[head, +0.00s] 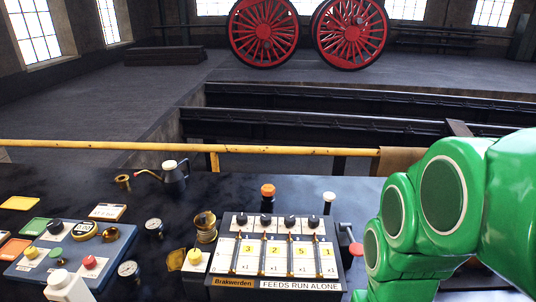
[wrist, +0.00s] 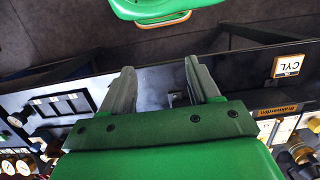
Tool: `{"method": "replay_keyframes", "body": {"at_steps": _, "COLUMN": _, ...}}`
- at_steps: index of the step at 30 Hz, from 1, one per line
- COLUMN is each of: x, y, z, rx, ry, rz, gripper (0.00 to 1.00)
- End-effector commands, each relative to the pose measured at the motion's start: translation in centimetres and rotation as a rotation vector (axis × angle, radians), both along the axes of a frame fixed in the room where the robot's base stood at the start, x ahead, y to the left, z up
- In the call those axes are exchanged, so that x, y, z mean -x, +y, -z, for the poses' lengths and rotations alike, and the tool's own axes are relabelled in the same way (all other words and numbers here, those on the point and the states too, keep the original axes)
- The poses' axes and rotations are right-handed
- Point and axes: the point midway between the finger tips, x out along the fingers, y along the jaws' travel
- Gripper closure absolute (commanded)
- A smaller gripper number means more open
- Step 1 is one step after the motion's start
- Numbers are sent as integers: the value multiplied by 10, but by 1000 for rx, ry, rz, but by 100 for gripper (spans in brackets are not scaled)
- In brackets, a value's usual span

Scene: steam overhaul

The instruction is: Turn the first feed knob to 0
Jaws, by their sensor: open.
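The feed panel (head: 216,268) stands on the bench in the head view, labelled "FEEDS RUN ALONE". A row of black knobs runs along its top, above white cards reading 3, 2, 5 and 1. The leftmost black knob (head: 242,220) is above the 3 card; its pointer setting is too small to read. My gripper (wrist: 163,84) shows in the wrist view with its two fingers apart and nothing held between them. It is away from the knobs, and in the head view my green arm at the right shows but the fingers do not.
Left of the panel stand a brass fitting (head: 205,228), gauges and a blue control board (head: 97,262). A lever with a red end (head: 356,248) is at the panel's right. A yellow rail (head: 200,146) runs behind the bench. A CYL sign (wrist: 288,66) shows in the wrist view.

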Motion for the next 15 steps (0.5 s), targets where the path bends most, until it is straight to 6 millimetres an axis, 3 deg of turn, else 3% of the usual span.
{"method": "replay_keyframes", "body": {"at_steps": 15, "x": -118, "y": 34, "z": -28, "rx": 22, "ry": -43, "rz": 68, "gripper": 39}}
